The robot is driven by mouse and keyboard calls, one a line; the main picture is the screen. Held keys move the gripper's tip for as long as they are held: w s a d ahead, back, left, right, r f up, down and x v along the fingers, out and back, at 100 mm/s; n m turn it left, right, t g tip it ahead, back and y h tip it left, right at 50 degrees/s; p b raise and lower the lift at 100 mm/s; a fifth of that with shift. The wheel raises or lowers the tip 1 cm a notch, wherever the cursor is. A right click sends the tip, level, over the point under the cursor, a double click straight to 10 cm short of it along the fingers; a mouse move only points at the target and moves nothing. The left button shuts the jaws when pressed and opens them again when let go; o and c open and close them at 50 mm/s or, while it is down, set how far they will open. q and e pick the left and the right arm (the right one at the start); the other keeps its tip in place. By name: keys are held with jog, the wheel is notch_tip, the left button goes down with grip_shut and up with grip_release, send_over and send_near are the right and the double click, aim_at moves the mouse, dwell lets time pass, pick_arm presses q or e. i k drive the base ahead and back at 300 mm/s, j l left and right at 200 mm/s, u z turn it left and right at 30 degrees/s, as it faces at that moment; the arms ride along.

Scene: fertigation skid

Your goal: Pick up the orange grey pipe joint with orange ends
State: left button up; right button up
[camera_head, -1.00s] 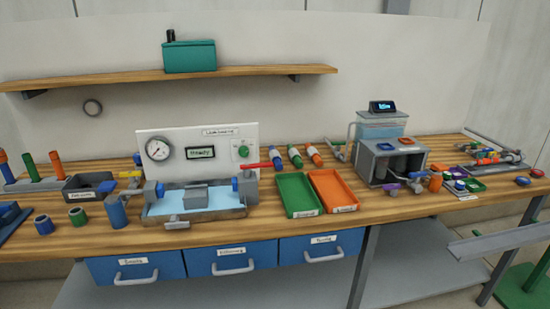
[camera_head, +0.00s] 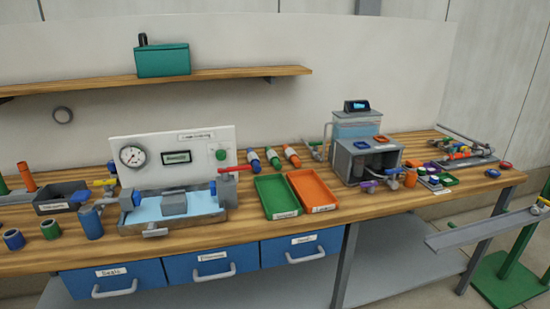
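The grey pipe joint with orange ends (camera_head: 291,156) lies on the wooden workbench (camera_head: 370,212), behind the orange tray. It is the rightmost of three similar joints in a row. Beside it on the left are a joint with green ends (camera_head: 273,158) and one with blue ends (camera_head: 254,160). The joints are apart from each other. Neither of my grippers shows in this view.
A green tray (camera_head: 277,214) and an orange tray (camera_head: 327,207) stand in front of the joints. A gauge panel (camera_head: 207,144) and water basin are to the left, a grey box (camera_head: 350,170) to the right. Blue drawers (camera_head: 214,262) sit below the bench edge.

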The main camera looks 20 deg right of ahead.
aim_at(290, 154)
jog(key=u, duration=0.6)
jog(key=i+l+u, duration=0.1)
jog(key=l+u, duration=0.8)
jog(key=l, duration=0.25)
jog(key=k+l+u, duration=0.15)
jog(key=l+u, duration=0.25)
jog(key=l, duration=0.15)
